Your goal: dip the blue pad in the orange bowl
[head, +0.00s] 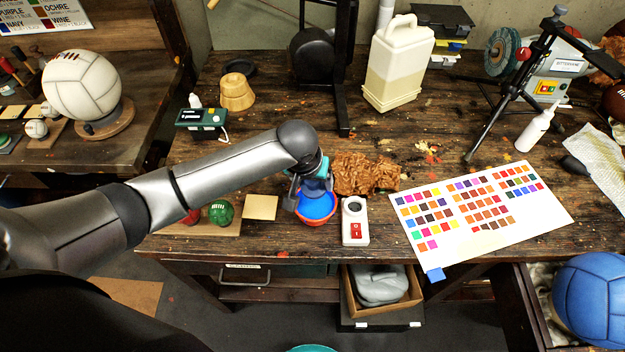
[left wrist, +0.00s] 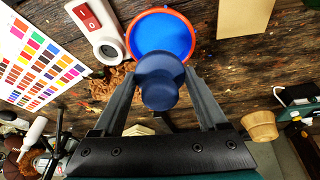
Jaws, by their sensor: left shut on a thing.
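The orange bowl (head: 317,221) stands near the table's front edge and holds bright blue liquid; it also shows in the left wrist view (left wrist: 136,17). My left gripper (left wrist: 160,84) is shut on the dark blue pad (left wrist: 160,93). In the left wrist view the pad overlaps the near part of the bowl, and I cannot tell whether it touches the liquid. In the head view my left gripper (head: 308,194) is above the back of the bowl and hides the pad. My right gripper is not in view.
A white device with a red switch (head: 355,222) stands just right of the bowl. Brown shavings (head: 365,173) lie behind it. A beige square (head: 260,207) and a green ball (head: 221,212) are to the left. A colour chart (head: 480,212) lies to the right.

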